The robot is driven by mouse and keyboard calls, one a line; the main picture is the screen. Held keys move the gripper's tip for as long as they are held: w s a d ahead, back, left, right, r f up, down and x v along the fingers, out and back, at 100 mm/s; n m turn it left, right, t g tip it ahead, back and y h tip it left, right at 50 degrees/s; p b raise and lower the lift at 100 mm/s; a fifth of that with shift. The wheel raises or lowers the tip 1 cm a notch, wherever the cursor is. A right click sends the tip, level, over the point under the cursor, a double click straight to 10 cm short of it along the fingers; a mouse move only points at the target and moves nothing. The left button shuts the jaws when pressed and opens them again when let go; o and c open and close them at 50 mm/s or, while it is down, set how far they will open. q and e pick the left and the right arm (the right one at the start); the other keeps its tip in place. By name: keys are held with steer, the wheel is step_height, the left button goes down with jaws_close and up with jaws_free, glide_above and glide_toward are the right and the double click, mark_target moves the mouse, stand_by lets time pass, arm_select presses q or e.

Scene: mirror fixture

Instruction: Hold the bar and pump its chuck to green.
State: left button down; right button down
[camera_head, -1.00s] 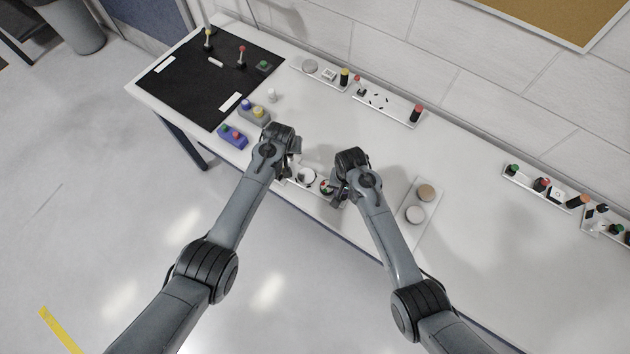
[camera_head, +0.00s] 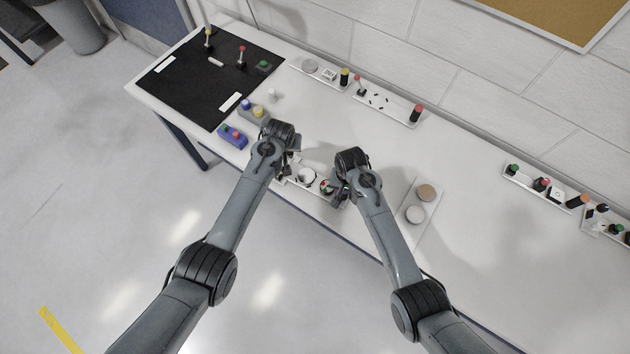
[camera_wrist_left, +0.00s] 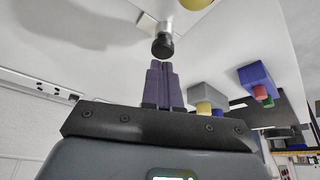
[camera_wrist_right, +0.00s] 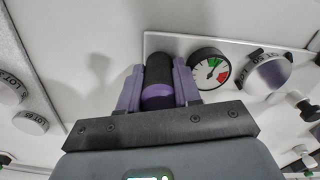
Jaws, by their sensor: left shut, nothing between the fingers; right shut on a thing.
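In the right wrist view my right gripper (camera_wrist_right: 158,92) is shut around an upright black bar (camera_wrist_right: 158,68). A round gauge (camera_wrist_right: 210,68) with green and red sectors is beside it; I cannot read its needle surely. In the left wrist view my left gripper (camera_wrist_left: 163,72) is shut and empty, its tips just short of a black knob (camera_wrist_left: 162,46) on a metal stem. I cannot tell whether they touch. In the head view my left gripper (camera_head: 291,163) and right gripper (camera_head: 338,194) are at opposite ends of the white fixture plate (camera_head: 316,190).
A white dial (camera_wrist_right: 268,76) stands beyond the gauge. Right of my right arm is a plate (camera_head: 430,203) with two round discs. A blue button box (camera_head: 232,138) and a black mat (camera_head: 195,80) are at left. Several fixtures line the wall.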

arm_select(q)
steer(key=shift+r, duration=0.1)
steer(key=shift+r, duration=2.45)
arm_select(e)
steer(key=c, duration=0.7)
jaws_free()
